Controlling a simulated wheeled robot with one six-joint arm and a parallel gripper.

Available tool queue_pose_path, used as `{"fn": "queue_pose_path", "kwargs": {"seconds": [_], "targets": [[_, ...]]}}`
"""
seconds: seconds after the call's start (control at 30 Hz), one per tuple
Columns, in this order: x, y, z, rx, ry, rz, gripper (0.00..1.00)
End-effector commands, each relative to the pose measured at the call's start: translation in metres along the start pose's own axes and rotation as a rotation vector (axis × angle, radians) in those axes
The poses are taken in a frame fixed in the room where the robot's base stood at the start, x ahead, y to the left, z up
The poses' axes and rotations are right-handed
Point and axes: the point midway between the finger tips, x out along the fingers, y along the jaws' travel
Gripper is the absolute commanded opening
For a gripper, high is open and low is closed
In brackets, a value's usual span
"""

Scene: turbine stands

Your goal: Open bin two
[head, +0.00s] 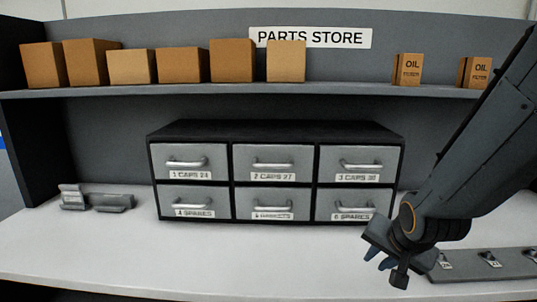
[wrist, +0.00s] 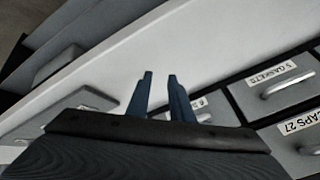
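A black cabinet (head: 275,131) with grey drawers in two rows stands on the white bench. Bin two (head: 273,174), labelled "2 CAPS 27", is the top middle drawer, with a silver bar handle (head: 272,163); it looks closed. In the wrist view part of bin two (wrist: 302,146) shows at the lower right edge, tilted. My gripper (head: 385,272) is at the right front of the bench, right of and in front of the cabinet, apart from it. In the wrist view its two blue fingers (wrist: 160,88) stand apart with nothing between them.
Cardboard boxes (head: 183,65) and oil filter boxes (head: 407,70) stand on the shelf (head: 350,88) above the cabinet. A grey holder (head: 97,199) lies at the left of the bench. A grey strip with labelled items (head: 470,264) lies at the right. The bench front (head: 220,260) is clear.

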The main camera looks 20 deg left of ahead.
Motion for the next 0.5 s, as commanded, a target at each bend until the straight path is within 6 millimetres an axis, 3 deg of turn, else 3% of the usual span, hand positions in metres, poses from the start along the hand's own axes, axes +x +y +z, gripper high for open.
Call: {"fn": "queue_pose_path", "kwargs": {"seconds": [0.03,0.1,0.3,0.4,0.5], "targets": [[-0.002,-0.036,-0.008,0.071,0.050,-0.080,0.20],[-0.007,-0.086,-0.019,0.192,0.106,-0.212,0.20],[-0.043,-0.210,-0.026,0.508,0.115,-0.595,0.20],[-0.062,-0.251,-0.022,0.617,0.070,-0.736,0.20],[-0.076,-0.275,-0.019,0.689,0.029,-0.827,0.20]]}}
